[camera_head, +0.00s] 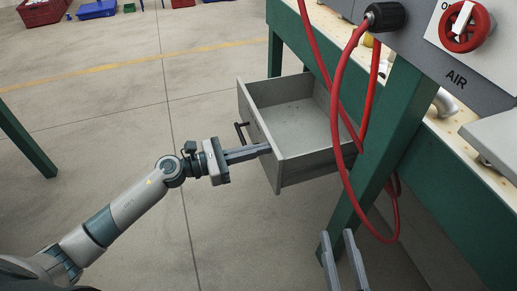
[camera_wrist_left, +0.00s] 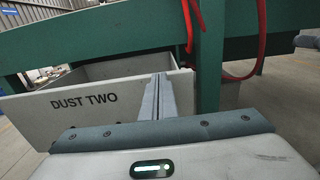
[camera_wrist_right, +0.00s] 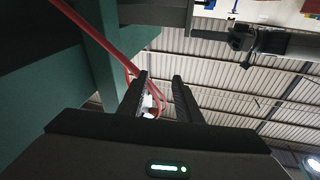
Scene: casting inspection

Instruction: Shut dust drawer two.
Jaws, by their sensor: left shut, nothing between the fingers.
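The grey dust drawer two (camera_head: 262,131) stands pulled out from the green bench in the head view, its inside empty. Its front panel reads "DUST TWO" in the left wrist view (camera_wrist_left: 60,117). A dark handle (camera_head: 242,131) sits on the front. My left gripper (camera_head: 268,148) is shut and empty, its fingertips at the drawer front, on the near side of the handle. Whether they touch the panel I cannot tell for certain. My right gripper (camera_head: 339,236) is open and empty, low near the bench leg; its fingers also show apart in the right wrist view (camera_wrist_right: 160,80).
A red air hose (camera_head: 340,100) hangs in front of the drawer's right side and the green bench leg (camera_head: 385,150). A panel with a red AIR valve (camera_head: 467,27) is above. Floor left of the drawer is clear; coloured bins (camera_head: 97,9) stand far back.

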